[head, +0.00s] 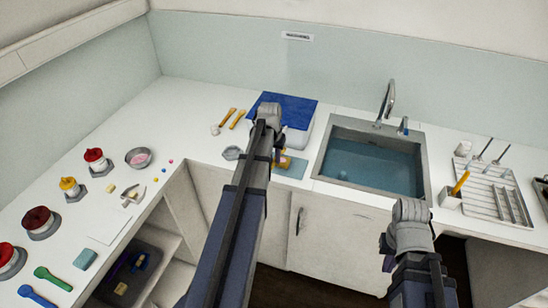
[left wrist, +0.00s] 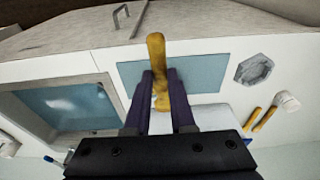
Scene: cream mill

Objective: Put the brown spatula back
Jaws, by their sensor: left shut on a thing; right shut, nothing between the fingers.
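My left gripper (head: 279,158) is shut on a brown-yellow spatula (left wrist: 156,50), which sticks out past the fingertips in the left wrist view. The head view shows only a small part of this spatula (head: 283,162) beside my arm. It is above or at the flat blue mat (head: 296,170) in front of the blue-topped white box; I cannot tell whether it touches. The mat also shows in the left wrist view (left wrist: 205,75). My right gripper (head: 388,254) is shut and empty, low in front of the counter at the right.
Two similar brown-yellow tools (head: 233,118) lie left of the blue-topped box (head: 290,105). A grey hexagonal piece (head: 232,153) lies left of the mat. The sink (head: 372,160) is to the right, then a drying rack (head: 495,190). Green (head: 52,277) and blue (head: 38,297) spoon-like tools lie front left.

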